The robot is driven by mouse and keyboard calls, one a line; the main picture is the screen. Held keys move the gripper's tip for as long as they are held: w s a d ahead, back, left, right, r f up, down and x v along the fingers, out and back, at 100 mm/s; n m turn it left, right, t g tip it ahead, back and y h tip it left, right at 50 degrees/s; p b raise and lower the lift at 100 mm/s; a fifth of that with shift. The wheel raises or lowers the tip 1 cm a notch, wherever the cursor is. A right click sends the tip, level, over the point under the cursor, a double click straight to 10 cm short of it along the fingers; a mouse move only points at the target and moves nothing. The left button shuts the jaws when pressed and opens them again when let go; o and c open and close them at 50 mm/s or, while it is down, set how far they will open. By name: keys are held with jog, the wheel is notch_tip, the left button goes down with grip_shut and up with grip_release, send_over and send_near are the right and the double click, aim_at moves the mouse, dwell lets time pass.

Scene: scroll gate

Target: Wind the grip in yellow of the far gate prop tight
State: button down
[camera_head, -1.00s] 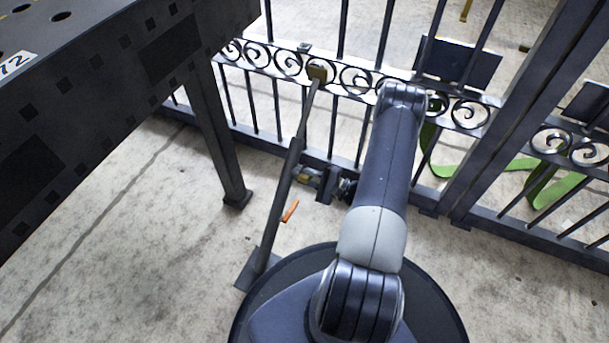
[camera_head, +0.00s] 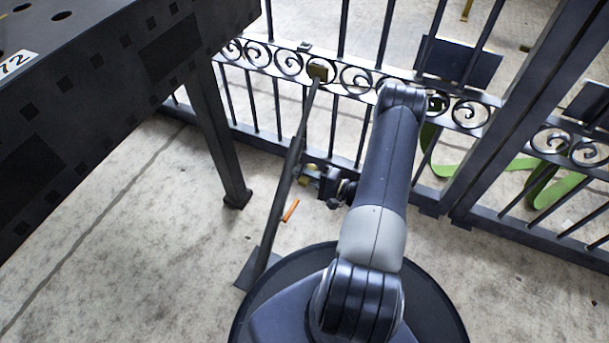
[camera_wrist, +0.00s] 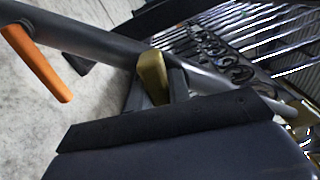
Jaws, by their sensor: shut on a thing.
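The gate prop (camera_head: 288,180) is a dark slanted bar from a foot plate (camera_head: 256,268) on the floor up to a brownish-yellow pad (camera_head: 318,73) on the gate. Its yellow grip (camera_wrist: 152,76) shows in the wrist view beside the bar, between the two fingers. My gripper (camera_head: 309,177) is at the prop's right side, about halfway up, shut on this grip. In the head view the grip is small and partly hidden by the fingers. An orange lever (camera_wrist: 38,65) sticks out of the bar lower down; it also shows in the head view (camera_head: 291,210).
A black perforated table (camera_head: 110,90) stands at the left, with one leg (camera_head: 215,140) near the prop. The scrollwork gate (camera_head: 350,80) runs across the back, with a thick post (camera_head: 510,110) at the right. A green strap (camera_head: 450,171) lies behind it. Bare concrete lies between table and prop.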

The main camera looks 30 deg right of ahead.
jog(key=c, duration=1.3)
grip_release()
jog(key=p+v, duration=0.3)
jog(key=v, duration=0.7)
jog(key=shift+s+d, duration=0.25)
jog(key=shift+s, duration=0.1)
